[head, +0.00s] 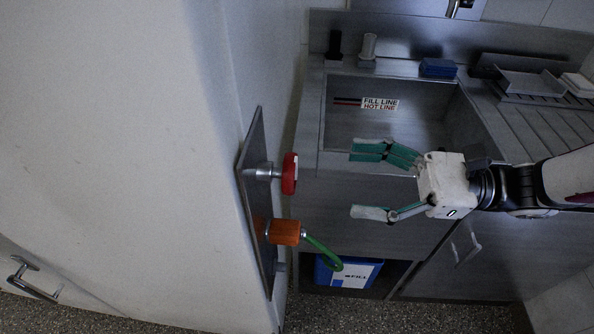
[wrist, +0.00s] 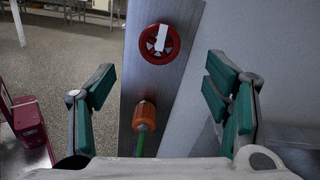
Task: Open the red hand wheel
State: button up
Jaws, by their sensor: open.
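The red hand wheel (head: 290,173) sticks out from a grey metal plate (head: 255,145) on the wall in the head view. In the wrist view the wheel (wrist: 159,44) faces me in the upper middle, with a white strip across its face. My gripper (head: 360,181) is to the right of the wheel in the head view, fingers spread and pointing left at it. There is a clear gap between the fingertips and the wheel. In the wrist view my gripper (wrist: 160,95) is open and empty, with the wheel beyond and above the space between its fingers.
A steel sink (head: 400,120) stands behind my gripper. A blue and white box (head: 347,273) is under the counter. A red object (wrist: 28,122) shows at left in the wrist view.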

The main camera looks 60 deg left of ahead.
aim_at(295, 174)
jog(key=x, duration=1)
jog(key=shift+d, duration=0.1)
jog(key=c, duration=1.2)
